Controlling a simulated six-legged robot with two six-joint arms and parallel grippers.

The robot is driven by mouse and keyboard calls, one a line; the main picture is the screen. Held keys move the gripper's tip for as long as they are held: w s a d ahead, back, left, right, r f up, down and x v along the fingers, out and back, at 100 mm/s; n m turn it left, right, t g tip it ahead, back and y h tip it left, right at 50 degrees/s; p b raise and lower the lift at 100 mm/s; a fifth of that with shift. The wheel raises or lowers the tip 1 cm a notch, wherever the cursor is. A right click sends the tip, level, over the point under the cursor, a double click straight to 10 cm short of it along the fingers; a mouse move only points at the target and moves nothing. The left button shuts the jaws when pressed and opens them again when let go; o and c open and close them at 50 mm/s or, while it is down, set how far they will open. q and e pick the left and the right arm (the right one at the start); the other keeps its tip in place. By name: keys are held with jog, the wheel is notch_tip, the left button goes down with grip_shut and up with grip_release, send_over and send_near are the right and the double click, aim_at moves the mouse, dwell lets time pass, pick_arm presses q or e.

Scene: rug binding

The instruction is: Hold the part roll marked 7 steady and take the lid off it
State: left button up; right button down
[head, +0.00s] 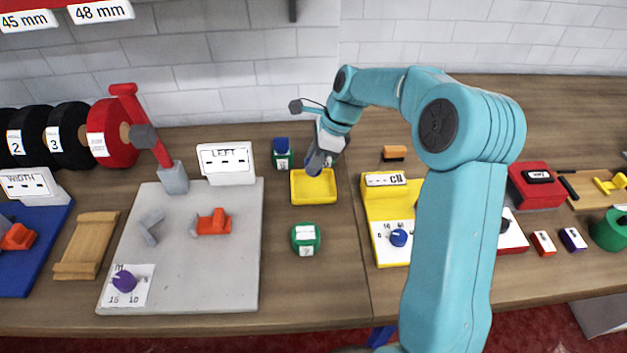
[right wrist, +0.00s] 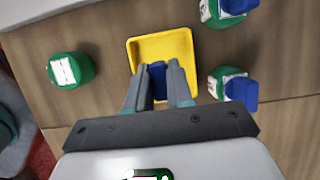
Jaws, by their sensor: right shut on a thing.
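A green part roll (head: 306,238) stands on the table in front of the yellow tray (head: 314,201). My right gripper (head: 316,168) is over the tray. In the right wrist view, my right gripper (right wrist: 161,84) is shut on a blue lid (right wrist: 158,76). I cannot tell whether the lid touches the tray floor. My left gripper is not in view.
A grey board (head: 190,275) lies left and a yellow device (head: 378,212) right. Bare table surrounds the front roll.

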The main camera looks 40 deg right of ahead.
aim_at(313, 188)
notch_tip(313, 188, down, 6)
jog(key=shift+r, duration=0.15)
jog(key=c, duration=1)
grip_release()
jog(key=shift+d+r, duration=0.1)
jog(key=shift+r, duration=0.2)
jog(key=v, duration=1.1)
jog(key=shift+r, duration=0.25)
